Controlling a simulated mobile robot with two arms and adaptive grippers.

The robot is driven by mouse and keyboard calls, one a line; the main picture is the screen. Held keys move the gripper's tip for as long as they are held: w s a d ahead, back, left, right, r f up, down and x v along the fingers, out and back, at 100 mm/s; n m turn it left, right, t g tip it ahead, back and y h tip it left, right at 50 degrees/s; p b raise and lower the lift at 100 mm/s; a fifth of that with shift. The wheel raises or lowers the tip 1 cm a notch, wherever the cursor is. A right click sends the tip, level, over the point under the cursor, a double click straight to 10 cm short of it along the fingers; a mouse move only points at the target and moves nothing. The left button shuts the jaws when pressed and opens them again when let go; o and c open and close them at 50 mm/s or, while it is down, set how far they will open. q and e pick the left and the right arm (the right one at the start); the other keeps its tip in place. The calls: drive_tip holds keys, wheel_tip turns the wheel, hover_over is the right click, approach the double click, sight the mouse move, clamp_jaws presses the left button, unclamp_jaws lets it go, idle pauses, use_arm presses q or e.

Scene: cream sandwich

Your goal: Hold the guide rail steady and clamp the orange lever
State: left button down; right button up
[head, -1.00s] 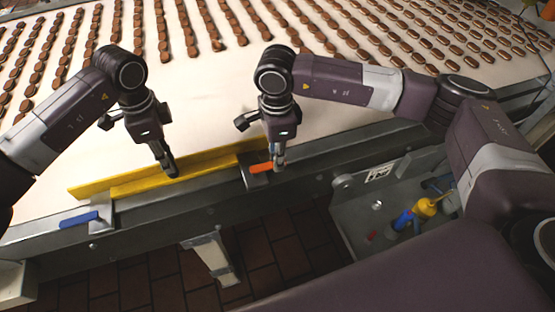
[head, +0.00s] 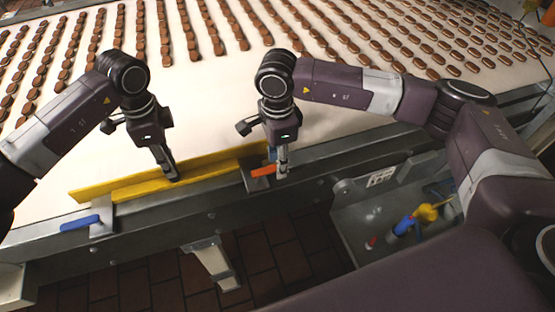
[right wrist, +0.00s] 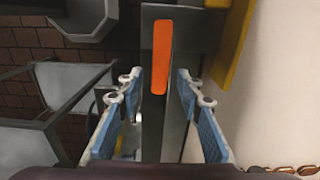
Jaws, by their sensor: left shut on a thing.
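The yellow guide rail (head: 130,187) lies along the near edge of the conveyor. My left gripper (head: 172,177) is shut on the rail near its middle. The orange lever (head: 262,171) sits on a grey clamp block at the rail's right end. It points along the conveyor edge, and it shows in the right wrist view (right wrist: 161,57). My right gripper (head: 282,172) is at the lever's right end. In the right wrist view its blue-padded fingers (right wrist: 155,95) are apart, one on each side of the lever's line. I cannot tell whether they touch anything.
A blue lever (head: 80,222) sits on a clamp at the rail's left end. Rows of brown biscuits (head: 200,25) lie on the white belt (head: 215,95) farther back. A grey metal tray (head: 350,225) holding a yellow and blue tool is at the lower right.

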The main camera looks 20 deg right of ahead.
wheel_tip(320, 180, up, 12)
idle(0.6)
use_arm(q)
drive_tip(key=c, duration=1.5)
unclamp_jaws()
drive_tip(key=shift+r+p, duration=2.6)
drive_tip(key=shift+r, duration=1.95)
use_arm(e)
wheel_tip(320, 180, up, 5)
drive_tip(key=shift+r, duration=0.1)
